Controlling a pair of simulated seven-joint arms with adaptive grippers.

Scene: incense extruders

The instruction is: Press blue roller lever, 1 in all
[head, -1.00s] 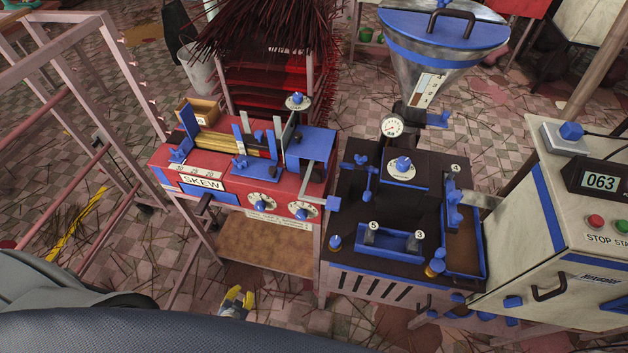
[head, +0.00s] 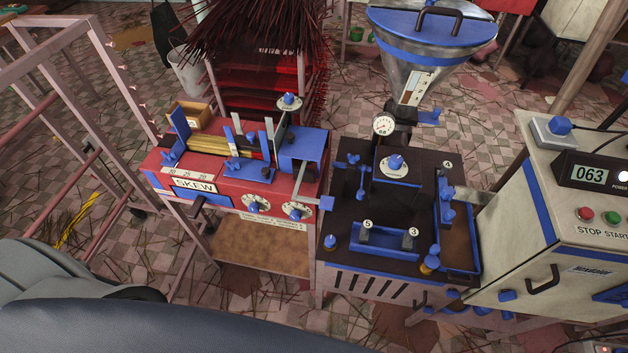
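The red skewer machine (head: 225,182) stands left of centre with a "SKEW" label, dials and several blue fittings. A pale bar at its right side ends in a blue block (head: 327,203). Several blue parts look like levers; I cannot tell which is the roller lever. Neither of my grippers shows in the head view; parts of my own body fill the lower left.
A cream control box (head: 530,235) reading 063, with red and green buttons, stands at the right. A blue-lidded hopper (head: 430,45) rises behind the extruder. A pink metal frame (head: 90,120) stands at the left. Loose sticks litter the tiled floor.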

